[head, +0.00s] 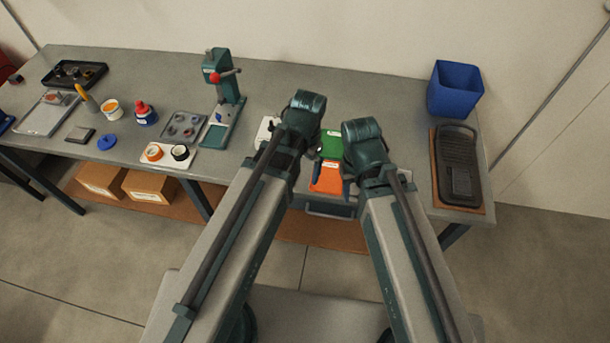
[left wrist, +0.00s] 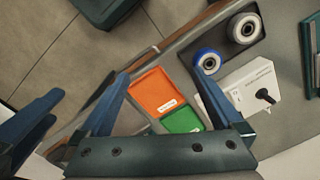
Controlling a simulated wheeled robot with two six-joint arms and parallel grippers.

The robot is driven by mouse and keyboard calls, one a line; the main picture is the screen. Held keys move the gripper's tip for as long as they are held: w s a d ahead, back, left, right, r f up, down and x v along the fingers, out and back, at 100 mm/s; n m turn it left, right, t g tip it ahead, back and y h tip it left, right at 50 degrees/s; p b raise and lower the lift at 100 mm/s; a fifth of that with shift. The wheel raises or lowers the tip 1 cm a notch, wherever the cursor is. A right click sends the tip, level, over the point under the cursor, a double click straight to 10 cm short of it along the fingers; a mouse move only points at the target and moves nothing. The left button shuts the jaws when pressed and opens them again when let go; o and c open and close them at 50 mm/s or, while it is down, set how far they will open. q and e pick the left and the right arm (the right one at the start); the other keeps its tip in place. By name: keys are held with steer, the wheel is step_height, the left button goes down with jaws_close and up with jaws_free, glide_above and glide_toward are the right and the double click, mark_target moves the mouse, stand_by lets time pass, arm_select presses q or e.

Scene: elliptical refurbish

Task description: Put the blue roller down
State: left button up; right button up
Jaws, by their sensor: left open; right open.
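The blue roller (left wrist: 207,62), a blue ring with a pale, dark-centred face, stands at the edge of a dark tray (left wrist: 229,54) in the left wrist view. A grey and white roller (left wrist: 244,27) is beside it. My left gripper (left wrist: 164,80) is open and empty; its fingers spread over an orange bin (left wrist: 158,92) and a green bin (left wrist: 184,121), with the blue roller just beyond the right fingertip. In the head view my left arm hides the rollers. My right gripper (head: 348,184) is open, largely hidden by its wrist, right of the orange bin.
A white plate with a black knob (left wrist: 252,86) lies close to the rollers. A green press (head: 222,95) stands left of my arms. A blue bin (head: 455,88) and a black ribbed tray (head: 456,165) are at the right. Some bench at the back is clear.

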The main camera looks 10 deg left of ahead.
arm_select(q)
steer(key=s+d+n, duration=0.2)
steer(key=s+d, duration=0.1)
steer(key=s, duration=0.3)
steer(key=shift+n, duration=0.4)
step_height(320, 180, down, 4)
steer(key=b, duration=0.4)
steer(key=shift+f, duration=0.2)
